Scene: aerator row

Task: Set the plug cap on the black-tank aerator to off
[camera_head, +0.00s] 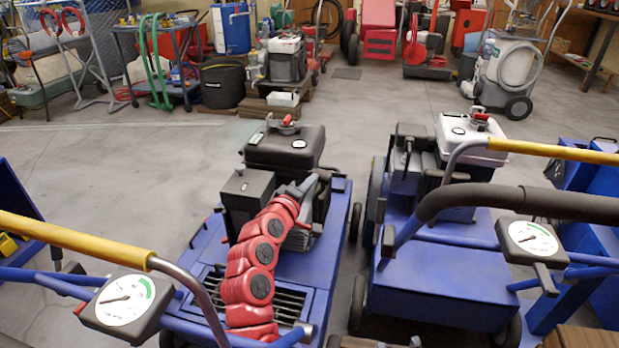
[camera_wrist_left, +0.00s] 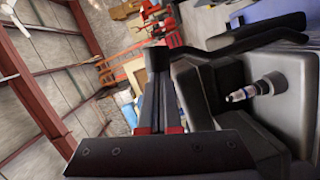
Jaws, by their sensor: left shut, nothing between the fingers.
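The black-tank aerator, with its black tank (camera_head: 285,147) and blue deck (camera_head: 300,268), stands at the middle of the head view. My left arm, red with black joints, reaches over its deck. My left gripper (camera_head: 303,188) is shut and empty beside the engine, just below the tank. In the left wrist view the shut fingers (camera_wrist_left: 157,95) point up beside dark engine parts. A plug with a pale body and metal tip (camera_wrist_left: 250,90) sticks out of the grey engine block, apart from the fingers. I cannot clearly make out the plug cap. My right gripper is out of view.
A white-tank aerator (camera_head: 462,135) stands close on the right. Yellow-gripped handlebars (camera_head: 100,243) with a round gauge (camera_head: 127,302) cross the near left; another gauge (camera_head: 532,240) is at right. A black box (camera_head: 247,190) sits beside my arm. Open floor lies left and behind.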

